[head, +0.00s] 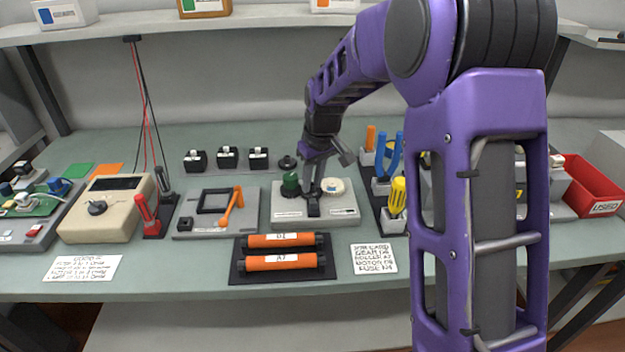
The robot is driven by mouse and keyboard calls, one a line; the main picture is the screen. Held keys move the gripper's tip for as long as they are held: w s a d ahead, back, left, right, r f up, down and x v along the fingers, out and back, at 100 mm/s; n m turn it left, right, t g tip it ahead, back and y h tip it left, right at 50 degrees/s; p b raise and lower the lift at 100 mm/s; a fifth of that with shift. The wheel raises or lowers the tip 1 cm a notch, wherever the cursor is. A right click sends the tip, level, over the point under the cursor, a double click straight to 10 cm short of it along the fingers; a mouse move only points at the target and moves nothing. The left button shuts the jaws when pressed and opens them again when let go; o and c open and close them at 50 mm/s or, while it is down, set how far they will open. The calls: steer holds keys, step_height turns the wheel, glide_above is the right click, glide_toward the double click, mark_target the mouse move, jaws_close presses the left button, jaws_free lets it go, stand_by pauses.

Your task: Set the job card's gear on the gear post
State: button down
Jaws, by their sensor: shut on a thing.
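My gripper (313,189) reaches down over a light grey base plate (345,217) in the middle of the bench. It is shut on a small dark part (313,208) low between its fingertips; I cannot tell if this is a gear or whether it touches the plate. A black round part (287,162) lies behind. No bare gear post can be made out. The job card (374,258) lies in front; its small text mentions a gear but is hard to read.
Two orange rollers (281,262) lie on a dark tray in front. A grey unit with an orange lever (232,208) is at left, beside a beige meter (107,208). Tools in holders (397,198) stand close on the right. A red bin (592,187) is far right.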

steer(key=shift+f, duration=0.1)
stand_by(0.6)
steer(key=c, duration=0.6)
jaws_free()
steer(key=shift+c, duration=0.2)
